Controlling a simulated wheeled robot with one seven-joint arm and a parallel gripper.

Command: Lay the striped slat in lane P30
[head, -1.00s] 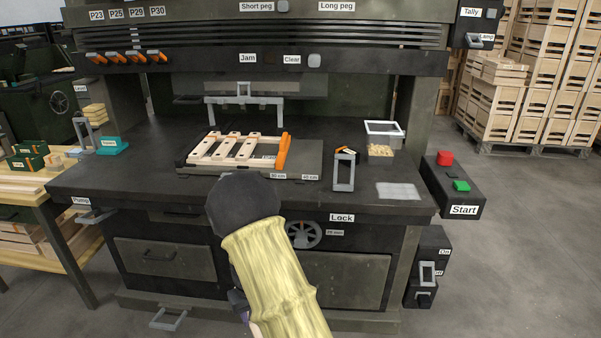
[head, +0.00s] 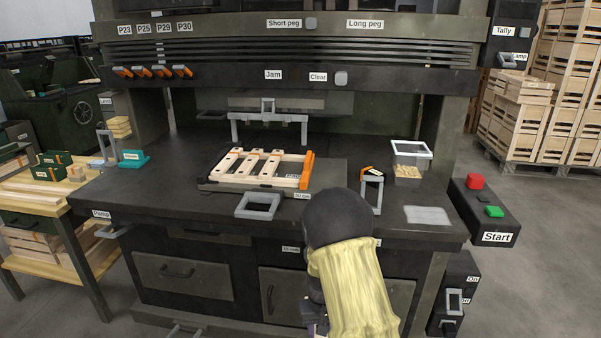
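A pale wooden frame with several crosswise slats (head: 250,163) lies on a dark plate (head: 331,172) on the machine's bench, with an orange bar (head: 306,169) at its right end. I cannot pick out a striped slat or read a P30 lane on the frame. A P30 label (head: 185,27) is on the machine's upper panel, above a row of orange levers (head: 152,72). My arm, with a dark round joint and yellow sleeve, rises at the lower middle, in front of the bench's front edge. My gripper's fingers do not show.
A grey square handle (head: 258,205) is at the bench's front edge. A grey stand with an orange top (head: 372,190) and a clear bin of pale pieces (head: 408,172) stand right of the plate. A wooden side table (head: 40,205) is left. Bare bench lies left of the frame.

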